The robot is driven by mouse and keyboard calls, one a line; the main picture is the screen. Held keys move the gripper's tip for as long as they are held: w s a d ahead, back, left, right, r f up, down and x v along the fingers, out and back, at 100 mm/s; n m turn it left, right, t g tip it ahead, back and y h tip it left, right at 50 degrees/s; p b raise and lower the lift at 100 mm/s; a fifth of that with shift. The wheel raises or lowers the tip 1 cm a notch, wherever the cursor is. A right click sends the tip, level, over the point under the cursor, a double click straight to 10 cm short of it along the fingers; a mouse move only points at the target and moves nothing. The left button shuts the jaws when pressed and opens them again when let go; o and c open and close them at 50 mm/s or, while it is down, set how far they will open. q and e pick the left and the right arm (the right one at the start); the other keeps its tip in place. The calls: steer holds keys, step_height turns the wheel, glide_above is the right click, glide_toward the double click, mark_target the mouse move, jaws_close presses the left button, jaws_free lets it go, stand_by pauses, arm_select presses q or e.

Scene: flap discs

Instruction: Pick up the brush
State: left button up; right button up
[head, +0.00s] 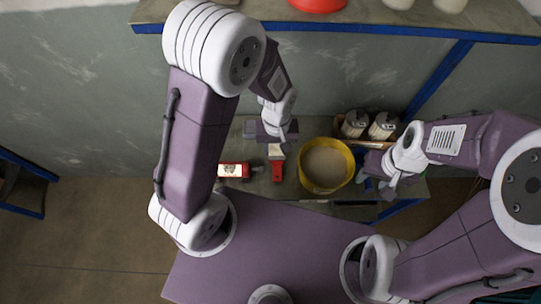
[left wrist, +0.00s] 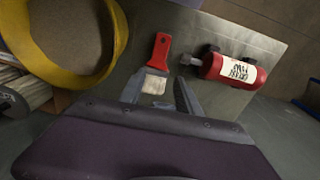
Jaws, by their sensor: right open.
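The brush has a red handle and pale bristles. In the head view the brush (head: 277,172) lies on the table just below my left gripper (head: 276,138). In the left wrist view the brush (left wrist: 160,50) has its bristle end toward me, between the two fingertips of my left gripper (left wrist: 158,90). The fingers are apart and do not grip it; their height above it is hard to tell. My right gripper (head: 377,170) is open, to the right of the yellow bucket, away from the brush.
A yellow bucket (head: 350,180) stands right of the brush. A crate with two containers (head: 368,125) is at the back right. A shelf (head: 370,20) hangs above.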

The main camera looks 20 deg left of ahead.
mark_target(277, 169)
arm_select(q)
steer(key=f, duration=0.3)
steer(key=d+f, duration=0.1)
steer(key=shift+s+f, duration=0.35)
steer(key=f, duration=0.2)
steer(key=s+f+b, duration=0.1)
steer(key=f, duration=0.1)
steer(key=shift+d+f, duration=0.1)
steer(key=shift+f, duration=0.05)
steer(key=shift+w+f, duration=0.15)
steer(key=shift+f, duration=0.3)
steer(key=shift+r, duration=0.1)
jaws_close()
